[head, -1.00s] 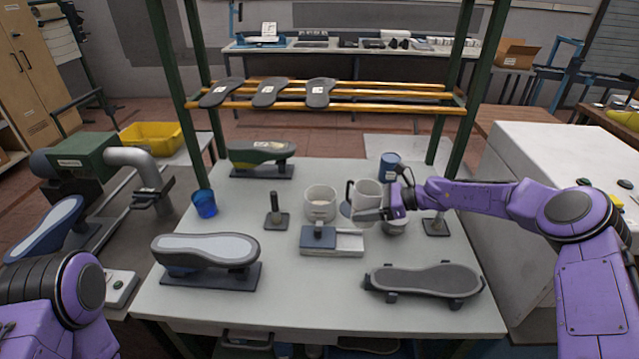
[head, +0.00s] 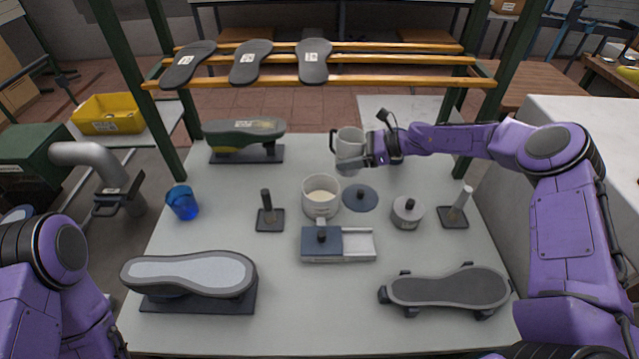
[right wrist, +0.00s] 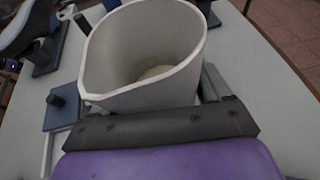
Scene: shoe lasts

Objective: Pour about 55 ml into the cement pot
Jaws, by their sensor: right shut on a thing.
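The cement pot (head: 320,207) is a round white pot standing open on the table, with cream-coloured content inside. A white jug (head: 349,144) with a dark handle is held by my right gripper (head: 366,160) behind and to the right of the pot. The jug looks about upright and apart from the pot. In the right wrist view, the jug (right wrist: 140,65) shows its spout at the left and a pale patch at its bottom; I cannot tell how much liquid that is. My left arm shows at the lower left, but its gripper does not show.
A dark round lid (head: 360,199) lies right of the pot. A blue-and-white slide device (head: 348,245) stands in front. A lidded tin (head: 407,214), a brush stand (head: 455,213), a post (head: 267,218), a blue cup (head: 183,203) and shoe lasts (head: 190,274) stand around.

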